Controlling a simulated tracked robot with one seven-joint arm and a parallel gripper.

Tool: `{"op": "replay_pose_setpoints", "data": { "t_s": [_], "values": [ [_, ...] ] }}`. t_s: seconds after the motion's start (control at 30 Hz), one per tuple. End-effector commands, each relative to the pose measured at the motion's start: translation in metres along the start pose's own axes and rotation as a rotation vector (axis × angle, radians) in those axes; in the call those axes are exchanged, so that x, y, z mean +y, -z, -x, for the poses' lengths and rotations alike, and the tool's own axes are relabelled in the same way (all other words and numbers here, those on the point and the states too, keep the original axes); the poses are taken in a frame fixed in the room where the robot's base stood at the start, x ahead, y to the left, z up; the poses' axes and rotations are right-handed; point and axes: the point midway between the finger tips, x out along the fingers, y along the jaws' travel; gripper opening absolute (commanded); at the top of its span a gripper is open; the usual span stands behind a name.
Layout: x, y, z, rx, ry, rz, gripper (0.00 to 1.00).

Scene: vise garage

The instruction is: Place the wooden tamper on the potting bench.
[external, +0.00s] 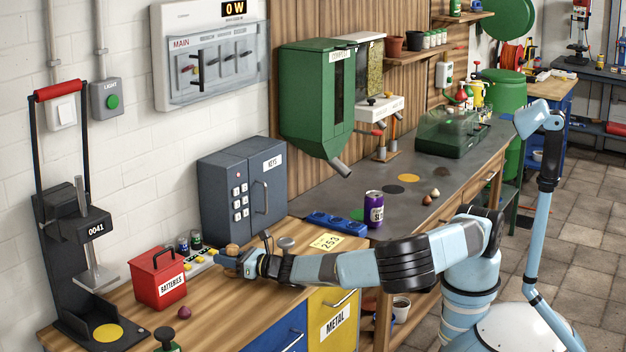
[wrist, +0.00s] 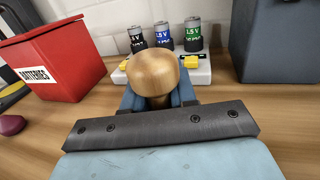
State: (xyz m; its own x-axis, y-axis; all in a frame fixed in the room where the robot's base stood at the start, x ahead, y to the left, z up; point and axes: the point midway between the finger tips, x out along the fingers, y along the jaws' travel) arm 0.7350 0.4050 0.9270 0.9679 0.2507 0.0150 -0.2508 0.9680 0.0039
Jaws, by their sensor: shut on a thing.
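The wooden tamper shows its round, light-brown knob (wrist: 153,75) in the wrist view, and a small brown part (external: 232,249) of it shows in the external view. My gripper (external: 236,261) is shut on it over the wooden workbench top at the left. In the wrist view the blue fingers of my gripper (wrist: 158,99) sit on both sides below the knob. The tamper's lower part is hidden by the fingers, so I cannot tell whether it touches the top. The potting bench (external: 330,192), with a grey top, stands further right and back.
A red batteries box (external: 158,284) and a white battery holder (external: 203,258) are close to my gripper. A grey key safe (external: 225,200) stands behind. The potting bench holds a purple can (external: 374,208), coloured discs and a green propagator (external: 450,135); some grey surface between is clear.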

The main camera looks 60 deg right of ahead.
Motion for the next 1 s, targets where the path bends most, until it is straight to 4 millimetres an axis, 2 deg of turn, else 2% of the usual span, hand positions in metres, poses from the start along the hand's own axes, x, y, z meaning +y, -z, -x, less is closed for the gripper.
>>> {"op": "replay_pose_setpoints", "data": {
  "t_s": [0.03,0.07,0.1,0.33,0.67,0.9,1.0],
  "values": [
    [0.0,0.011,0.003,0.019,0.001,0.006,0.0],
    [0.0,0.012,0.003,0.021,0.001,0.006,0.0],
    [0.0,0.012,0.003,0.022,0.002,0.006,0.28],
    [-0.002,0.014,0.003,0.025,0.004,0.01,0.5],
    [-0.003,0.014,0.004,0.027,0.007,0.012,0.52],
    [-0.004,0.005,0.004,0.027,0.009,0.009,0.52],
    [-0.002,0.006,0.021,0.027,0.005,0.015,0.52]
  ]
}}
